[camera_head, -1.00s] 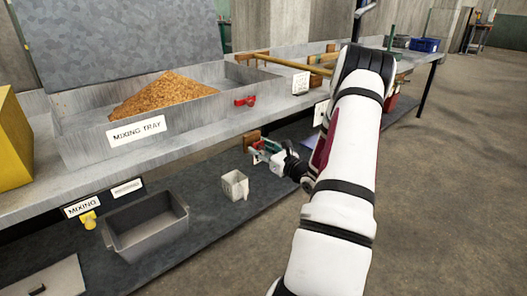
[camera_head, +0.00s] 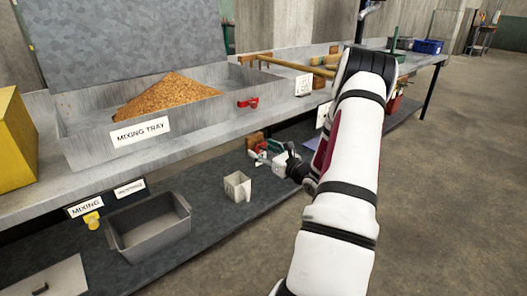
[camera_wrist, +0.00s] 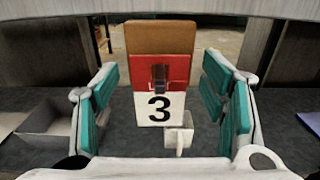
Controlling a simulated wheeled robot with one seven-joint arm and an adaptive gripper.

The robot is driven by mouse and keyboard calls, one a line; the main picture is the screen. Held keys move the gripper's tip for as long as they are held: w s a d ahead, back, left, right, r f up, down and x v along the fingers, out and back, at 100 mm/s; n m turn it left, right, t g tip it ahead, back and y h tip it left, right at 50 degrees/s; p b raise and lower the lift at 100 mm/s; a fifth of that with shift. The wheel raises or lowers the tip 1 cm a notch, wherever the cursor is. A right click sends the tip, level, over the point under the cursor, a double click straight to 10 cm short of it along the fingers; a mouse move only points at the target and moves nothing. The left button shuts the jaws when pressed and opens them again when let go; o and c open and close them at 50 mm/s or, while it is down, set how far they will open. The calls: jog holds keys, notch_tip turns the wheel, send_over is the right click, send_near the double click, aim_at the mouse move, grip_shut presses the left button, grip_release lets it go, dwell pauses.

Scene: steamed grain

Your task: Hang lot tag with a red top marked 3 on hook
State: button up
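The lot tag with a red top marked 3 (camera_wrist: 149,108) faces my wrist camera, upright against a brown board (camera_wrist: 160,37). A dark hook or peg (camera_wrist: 160,74) shows in front of its red part. My gripper (camera_wrist: 162,108) is open, with teal finger pads on both sides of the tag and clear gaps to each. In the head view my gripper (camera_head: 270,157) is low beside the lower shelf, near a brown block (camera_head: 254,140); the tag cannot be made out there. A small yellow piece (camera_head: 92,220) hangs under the MIXING label (camera_head: 86,206).
A pale open cup (camera_head: 237,187) and a grey bin (camera_head: 150,228) stand on the lower shelf. Above is the mixing tray (camera_head: 85,148) with a grain heap and a red clamp-like part (camera_head: 248,103). Floor on the right is clear.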

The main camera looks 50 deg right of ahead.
jog(key=v, duration=1.2)
